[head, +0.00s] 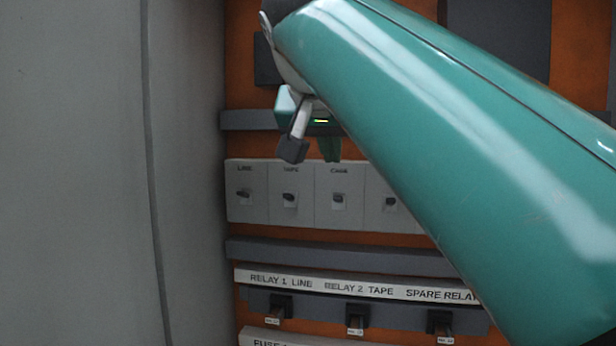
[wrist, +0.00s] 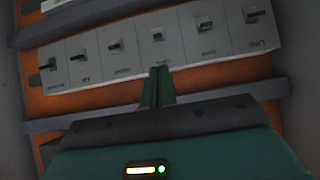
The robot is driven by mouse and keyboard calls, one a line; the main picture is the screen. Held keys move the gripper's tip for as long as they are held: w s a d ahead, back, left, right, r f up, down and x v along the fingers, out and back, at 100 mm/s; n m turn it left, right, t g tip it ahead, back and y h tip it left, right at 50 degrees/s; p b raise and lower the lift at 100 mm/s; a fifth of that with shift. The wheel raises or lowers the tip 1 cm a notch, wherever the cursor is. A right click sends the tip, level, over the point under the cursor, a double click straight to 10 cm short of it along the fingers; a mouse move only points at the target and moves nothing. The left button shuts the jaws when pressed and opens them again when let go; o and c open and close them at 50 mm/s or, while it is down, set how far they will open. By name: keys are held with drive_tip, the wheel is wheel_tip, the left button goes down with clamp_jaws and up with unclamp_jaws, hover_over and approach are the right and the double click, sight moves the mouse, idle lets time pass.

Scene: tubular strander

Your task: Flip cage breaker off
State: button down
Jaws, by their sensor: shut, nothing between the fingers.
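The cage breaker (head: 338,198) is the third switch from the left in a grey row, labelled CAGE in the head view. In the wrist view, where the row appears upside down, the cage breaker (wrist: 157,35) lies straight beyond my fingertips. Its toggle looks paler and shorter than its neighbours' dark toggles; I cannot tell its position for certain. My gripper (head: 330,150) is in front of the panel just above the row in the head view. In the wrist view my gripper (wrist: 158,70) has its green fingers together, empty, apparently a little short of the toggle.
The line breaker (head: 244,194) and tape breaker (head: 290,198) sit left of it, with more breakers to the right. Grey rails (head: 330,256) run above and below the row. Labelled relays (head: 357,315) are lower down. A grey cabinet wall (head: 110,170) stands at the left.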

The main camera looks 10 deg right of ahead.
sight(337, 198)
drive_tip(key=x, duration=0.9)
drive_tip(key=shift+w+d+f, duration=0.1)
drive_tip(key=shift+w+f, duration=0.1)
drive_tip(key=shift+f, duration=0.1)
drive_tip(key=shift+w, duration=0.1)
drive_tip(key=shift+s+f+t+h, duration=0.2)
drive_tip(key=shift+s+t+h, duration=0.05)
drive_tip(key=shift+t, duration=0.35)
drive_tip(key=shift+s+f+t+h, duration=0.25)
drive_tip(key=shift+t, duration=0.35)
drive_tip(key=shift+s+a+f+t+h, duration=0.2)
drive_tip(key=shift+f+t+h, duration=0.2)
drive_tip(key=shift+t, duration=0.35)
drive_tip(key=shift+s+a+f+t+h, duration=0.15)
drive_tip(key=shift+f+t+h, duration=0.2)
drive_tip(key=shift+t, duration=0.4)
